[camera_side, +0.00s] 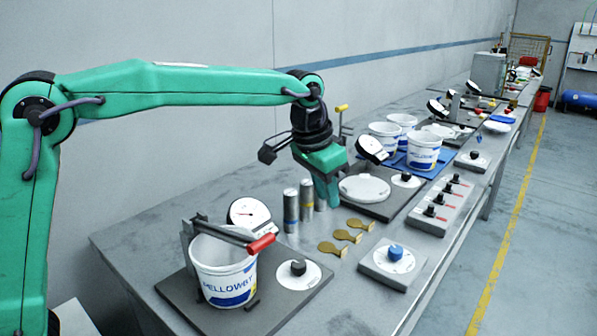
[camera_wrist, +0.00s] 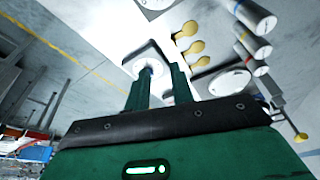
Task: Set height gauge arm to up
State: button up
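Two gauge stations show in the side view. At the near one, an arm with a red handle (camera_side: 261,243) lies across the rim of a white bucket (camera_side: 222,270), beside a round dial (camera_side: 248,214). At the farther one, a lever with a yellow handle (camera_side: 341,108) stands up behind my gripper, near a tilted dial (camera_side: 372,149) and a round white plate (camera_side: 365,189). I cannot tell which lever is the height gauge arm. My gripper (camera_side: 328,196) points down above the table between the stations. In the wrist view its fingers (camera_wrist: 160,82) are apart with nothing between them.
Metal cylinders (camera_side: 291,211) and brass-coloured tags (camera_side: 332,248) stand or lie below my gripper. A blue knob (camera_side: 395,252) and a row of black switches (camera_side: 441,199) sit near the front edge. More buckets (camera_side: 424,150) stand farther back.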

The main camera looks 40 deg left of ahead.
aim_at(251, 246)
jog(key=s+r+n+g, duration=0.1)
jog(key=s, duration=0.5)
jog(key=s+r+n+g, duration=0.1)
jog(key=s+r, duration=0.1)
jog(key=s, duration=0.4)
jog(key=s+r+n+y, duration=0.1)
jog(key=s+r, duration=0.1)
jog(key=s, duration=0.4)
jog(key=shift+s+a+n+g, duration=0.3)
jog(key=shift+a+n+g, duration=0.05)
jog(key=shift+n+g, duration=0.05)
jog(key=shift+f, duration=0.15)
jog(key=shift+d+f, duration=0.1)
jog(key=shift+f, duration=3.7)
grip_shut()
